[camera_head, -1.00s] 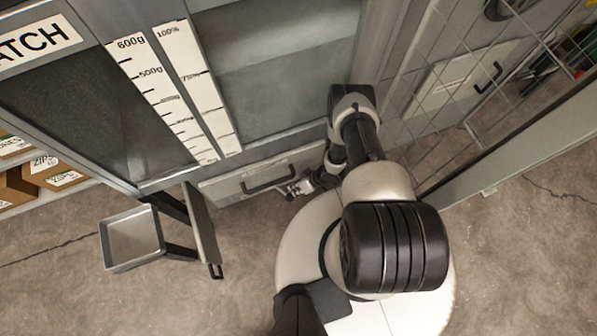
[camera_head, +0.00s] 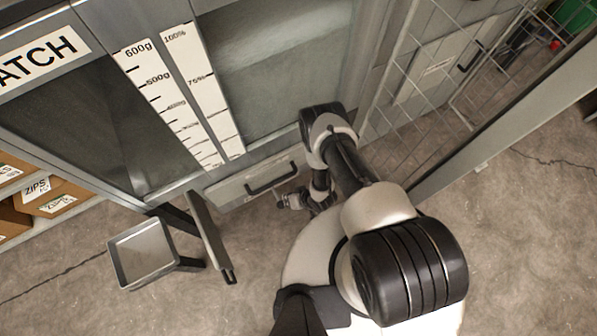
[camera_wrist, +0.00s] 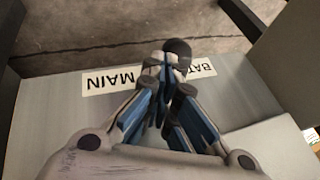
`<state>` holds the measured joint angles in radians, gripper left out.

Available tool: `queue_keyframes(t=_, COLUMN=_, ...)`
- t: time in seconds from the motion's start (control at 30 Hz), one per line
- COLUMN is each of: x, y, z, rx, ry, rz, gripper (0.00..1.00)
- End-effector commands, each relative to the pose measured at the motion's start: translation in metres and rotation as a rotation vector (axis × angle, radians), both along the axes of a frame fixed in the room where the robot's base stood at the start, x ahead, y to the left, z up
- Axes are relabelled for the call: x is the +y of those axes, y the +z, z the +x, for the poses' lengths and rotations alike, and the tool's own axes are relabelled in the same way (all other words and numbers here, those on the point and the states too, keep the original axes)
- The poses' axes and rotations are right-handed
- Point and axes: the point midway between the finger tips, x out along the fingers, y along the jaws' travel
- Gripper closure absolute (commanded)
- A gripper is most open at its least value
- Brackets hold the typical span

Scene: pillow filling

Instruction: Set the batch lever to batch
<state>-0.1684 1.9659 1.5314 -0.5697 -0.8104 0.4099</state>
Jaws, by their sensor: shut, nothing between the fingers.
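In the wrist view, a pale panel carries an upside-down label (camera_wrist: 112,79) reading MAIN on the left and BAT, partly covered, on the right. A round black knob (camera_wrist: 178,47), which looks like the lever's end, stands between the two words, just beyond my fingertips. My gripper (camera_wrist: 168,73) is shut and empty, pointing at the knob; I cannot tell whether it touches. The lever's shaft is hidden behind my fingers. In the head view my gripper (camera_head: 289,201) is small, in front of the cabinet below the drawer handle (camera_head: 271,177); the lever cannot be made out there.
A cabinet with two windows and gauge strips (camera_head: 167,101) stands ahead. A small metal tray (camera_head: 143,253) and an upright grey plate (camera_head: 208,236) jut out at left. Wire mesh (camera_head: 510,55) and a grey post stand at right. Bare floor lies at lower left.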

Motion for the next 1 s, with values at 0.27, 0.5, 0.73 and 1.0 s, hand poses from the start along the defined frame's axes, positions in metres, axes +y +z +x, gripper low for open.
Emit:
queue_keyframes(t=0.27, x=0.027, y=0.000, z=-0.014, rx=0.000, ry=-0.218, rz=0.000, gripper=1.00)
queue_keyframes(t=0.5, x=0.044, y=0.000, z=-0.019, rx=-0.001, ry=-0.215, rz=0.001, gripper=1.00)
queue_keyframes(t=0.73, x=0.053, y=0.000, z=-0.020, rx=0.000, ry=-0.217, rz=0.001, gripper=1.00)
queue_keyframes(t=1.0, x=0.056, y=0.000, z=-0.021, rx=0.000, ry=-0.219, rz=0.000, gripper=1.00)
